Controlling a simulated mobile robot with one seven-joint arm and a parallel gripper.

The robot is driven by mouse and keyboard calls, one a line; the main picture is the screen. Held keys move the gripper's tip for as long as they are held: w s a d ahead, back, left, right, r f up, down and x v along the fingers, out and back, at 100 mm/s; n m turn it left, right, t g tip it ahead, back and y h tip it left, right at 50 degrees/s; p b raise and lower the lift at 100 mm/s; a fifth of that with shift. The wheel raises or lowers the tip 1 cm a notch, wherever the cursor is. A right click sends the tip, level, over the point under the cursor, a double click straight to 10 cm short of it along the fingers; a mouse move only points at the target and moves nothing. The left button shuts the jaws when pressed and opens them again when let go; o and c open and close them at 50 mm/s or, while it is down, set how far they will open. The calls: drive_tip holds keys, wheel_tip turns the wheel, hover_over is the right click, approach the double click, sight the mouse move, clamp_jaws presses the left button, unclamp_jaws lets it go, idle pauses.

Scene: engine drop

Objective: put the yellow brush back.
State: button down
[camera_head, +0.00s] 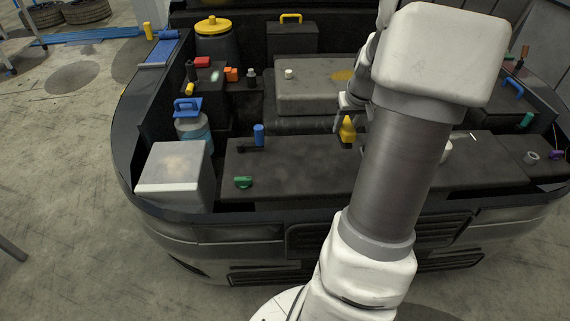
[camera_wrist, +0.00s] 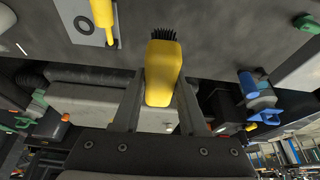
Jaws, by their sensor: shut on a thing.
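The yellow brush (camera_wrist: 163,72) has a rounded yellow body and short black bristles at its top end in the wrist view. My gripper (camera_wrist: 158,100) is shut on it, with one finger along each side. In the head view the yellow brush (camera_head: 347,131) shows just left of my arm, in front of the grey block, over or near the dark front panel. My gripper (camera_head: 343,119) is partly hidden there. I cannot tell whether the brush touches the panel.
A blue cap (camera_head: 258,135) and a green knob (camera_head: 242,182) stand on the front panel. A pale box (camera_head: 176,170) is at its left. A yellow rod-like handle (camera_wrist: 103,20) is near the brush in the wrist view. My arm hides much of the right side.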

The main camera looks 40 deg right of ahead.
drive_tip(key=shift+a, duration=0.1)
idle(0.3)
drive_tip(key=w+a+f+b, duration=0.1)
drive_tip(key=w+a+f, duration=0.2)
drive_tip(key=w+a, duration=0.1)
drive_tip(key=w+a+f+b, duration=0.1)
drive_tip(key=w+a+f, duration=0.3)
drive_tip(key=shift+w+a+f, duration=0.2)
drive_tip(key=shift+w+a, duration=0.05)
wheel_tip(320, 180, down, 3)
drive_tip(key=shift+s+d+r+b, duration=0.1)
drive_tip(key=shift+d+r+b, duration=0.1)
drive_tip(key=shift+b, duration=0.3)
drive_tip(key=shift+f, duration=0.35)
drive_tip(key=shift+f+b, duration=0.45)
drive_tip(key=shift+f, duration=0.05)
drive_tip(key=shift+c, duration=2.2)
unclamp_jaws()
